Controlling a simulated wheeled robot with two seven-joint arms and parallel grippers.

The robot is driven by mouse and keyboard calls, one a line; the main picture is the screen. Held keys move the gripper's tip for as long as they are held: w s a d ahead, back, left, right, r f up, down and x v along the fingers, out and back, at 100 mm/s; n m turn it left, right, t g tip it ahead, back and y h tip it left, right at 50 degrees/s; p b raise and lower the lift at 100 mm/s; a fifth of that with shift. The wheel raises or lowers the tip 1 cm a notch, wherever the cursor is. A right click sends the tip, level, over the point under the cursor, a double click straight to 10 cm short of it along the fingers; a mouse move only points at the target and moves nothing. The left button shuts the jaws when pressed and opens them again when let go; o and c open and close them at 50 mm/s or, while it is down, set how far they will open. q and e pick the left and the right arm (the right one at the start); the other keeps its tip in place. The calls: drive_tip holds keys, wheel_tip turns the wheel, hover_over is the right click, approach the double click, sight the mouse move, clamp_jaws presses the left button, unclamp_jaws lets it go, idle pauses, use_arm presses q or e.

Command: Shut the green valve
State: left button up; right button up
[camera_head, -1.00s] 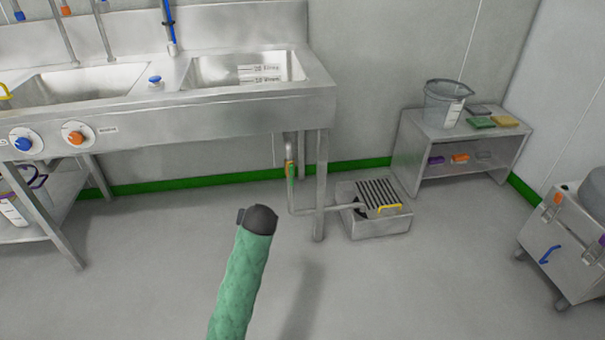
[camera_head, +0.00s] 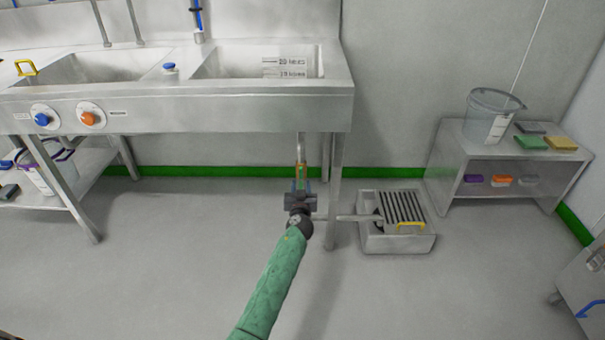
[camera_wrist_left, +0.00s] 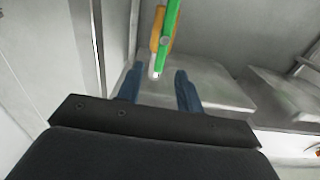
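The green valve handle (camera_wrist_left: 171,18) shows at the top of the left wrist view, lying along an orange-brown pipe piece (camera_wrist_left: 157,30). In the head view the valve's pipe (camera_head: 301,150) drops under the right end of the sink, and the handle is small and partly hidden there by my gripper. My left gripper (camera_head: 302,186) is just in front of it. In the left wrist view its two blue fingers (camera_wrist_left: 160,86) are apart with nothing between them, and the handle's lower end lies just beyond, between their lines. My right gripper is in neither view.
The steel sink (camera_head: 180,108) stands above and behind, with its leg (camera_head: 335,190) right of my gripper. A drain box (camera_head: 397,242) with a grate and yellow handle sits on the floor at right. A low shelf (camera_head: 470,152) carries a bucket (camera_head: 490,115). The front floor is clear.

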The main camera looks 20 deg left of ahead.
sight(301, 174)
use_arm(q)
drive_tip(key=shift+x, duration=3.85)
drive_tip(key=shift+a, duration=0.1)
clamp_jaws()
